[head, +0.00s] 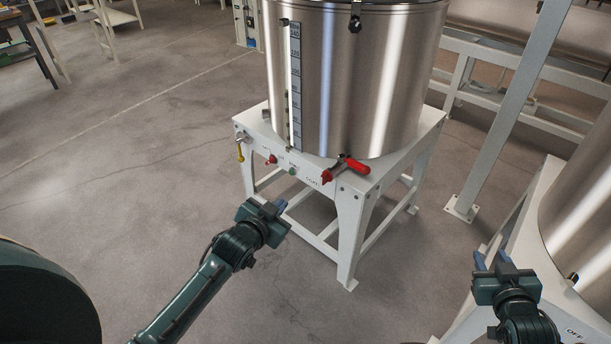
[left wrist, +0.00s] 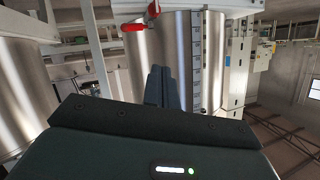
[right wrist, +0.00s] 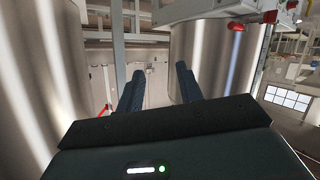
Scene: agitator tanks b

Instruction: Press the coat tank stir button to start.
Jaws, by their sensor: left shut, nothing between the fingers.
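A steel tank (head: 375,90) stands on a white frame. Its front panel carries a red button (head: 272,160), a green button (head: 291,171) and a small label (head: 312,182) that seems to read COAT. My left gripper (head: 278,206) is shut and empty, in front of and below the green button in the picture, apart from the panel. Its closed fingers (left wrist: 160,86) show before the tank in the left wrist view. My right gripper (head: 491,260) is open and empty at the lower right, near a second tank; its fingers stand apart in the right wrist view (right wrist: 157,82).
A red valve handle (head: 352,166) sticks out right of the buttons, and a yellow lever (head: 240,152) hangs at the panel's left end. A second tank (head: 585,215) on a white stand is close at right. A white post (head: 510,110) rises between.

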